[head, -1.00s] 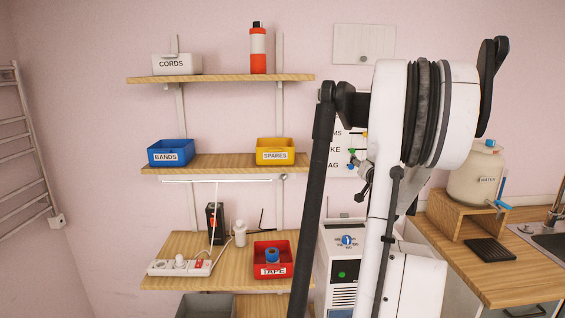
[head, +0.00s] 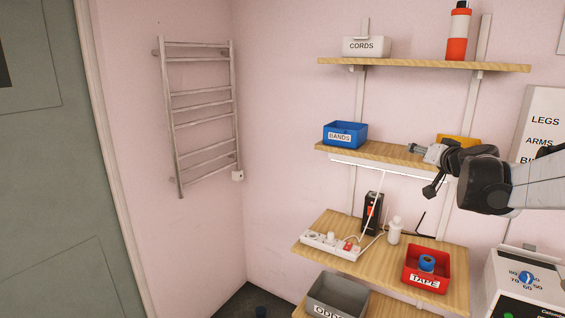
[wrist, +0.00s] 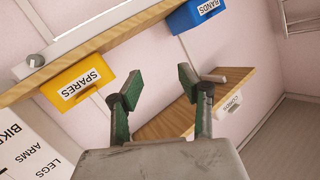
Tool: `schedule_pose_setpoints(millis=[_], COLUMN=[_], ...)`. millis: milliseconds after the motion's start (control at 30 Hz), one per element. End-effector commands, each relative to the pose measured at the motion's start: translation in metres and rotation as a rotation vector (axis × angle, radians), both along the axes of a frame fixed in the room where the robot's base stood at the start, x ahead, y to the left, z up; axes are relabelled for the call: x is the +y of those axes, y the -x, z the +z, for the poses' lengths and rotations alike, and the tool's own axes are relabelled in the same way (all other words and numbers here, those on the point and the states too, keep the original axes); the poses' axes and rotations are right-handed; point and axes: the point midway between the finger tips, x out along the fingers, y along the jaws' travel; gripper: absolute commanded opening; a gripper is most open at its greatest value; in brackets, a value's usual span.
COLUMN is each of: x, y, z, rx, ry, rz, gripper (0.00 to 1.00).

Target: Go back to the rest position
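My gripper (wrist: 160,88) is open in the wrist view, with its two green-padded fingers spread apart and nothing between them. In the head view my arm reaches in from the right edge, and my gripper (head: 434,170) is at its left end, in front of the middle shelf. It overlaps the yellow bin (head: 458,139) in the picture and partly hides it. The wrist view shows the yellow bin, labelled SPARES (wrist: 80,86), to the left of the fingers. The rest position is not marked in either view.
The middle shelf (head: 395,155) also holds a blue BANDS bin (head: 345,134). The upper shelf (head: 420,64) holds a CORDS box and a red bottle. The lower shelf (head: 320,232) carries a power strip and red TAPE bin. A towel rail (head: 203,110) is left; space before it is clear.

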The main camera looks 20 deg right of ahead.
Motion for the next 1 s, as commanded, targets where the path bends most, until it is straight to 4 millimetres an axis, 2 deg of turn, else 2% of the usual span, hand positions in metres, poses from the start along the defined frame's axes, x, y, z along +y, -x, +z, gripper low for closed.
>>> schedule_pose_setpoints(millis=[33, 133, 267, 300, 400, 500, 600, 733, 833, 1000], x=[0.036, 0.103, 0.188, 0.214, 0.275, 0.324, 0.365, 0.405, 0.425, 0.438], y=[-0.011, -0.025, -0.031, -0.030, -0.023, 0.009, 0.044, 0.094, 0.133, 0.188], z=[0.000, 0.000, -0.003, -0.004, -0.009, -0.034, -0.062, -0.101, -0.131, -0.172], rx=[0.015, 0.053, 0.105, 0.122, 0.165, 0.265, 0.365, 0.495, 0.590, 0.718], ry=[-0.008, -0.025, -0.045, -0.050, -0.058, -0.042, -0.019, 0.020, 0.058, 0.126], rz=[0.049, 0.138, 0.249, 0.282, 0.361, 0.425, 0.477, 0.524, 0.540, 0.536], gripper=[0.37, 0.37, 0.37, 0.37, 0.37, 0.37, 0.37, 0.37, 0.37, 0.37])
